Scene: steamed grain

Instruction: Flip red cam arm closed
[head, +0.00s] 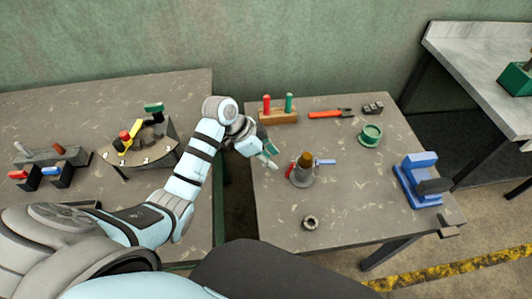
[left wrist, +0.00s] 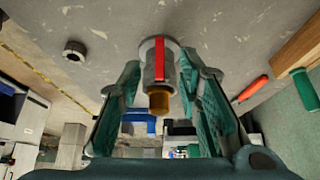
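A grey coupling (head: 303,182) with a brown-gold top stands upright on the middle table. The red cam arm (head: 289,170) is on its left side; a blue arm (head: 326,162) sticks out to the right. In the left wrist view the red cam arm (left wrist: 159,60) lies as a red strip against the grey coupling body (left wrist: 148,58), facing my gripper. My left gripper (head: 272,157) is just left of the coupling, above the table. Its teal fingers are spread in the wrist view (left wrist: 162,98), with the coupling showing between them and no contact visible. My right gripper is not in view.
A wooden block (head: 279,118) with red and green pegs stands behind my left gripper. A red-handled tool (head: 326,114), a green ring (head: 370,134), a blue fixture (head: 404,185) and a dark metal ring (head: 310,222) surround the coupling. The table's front left is clear.

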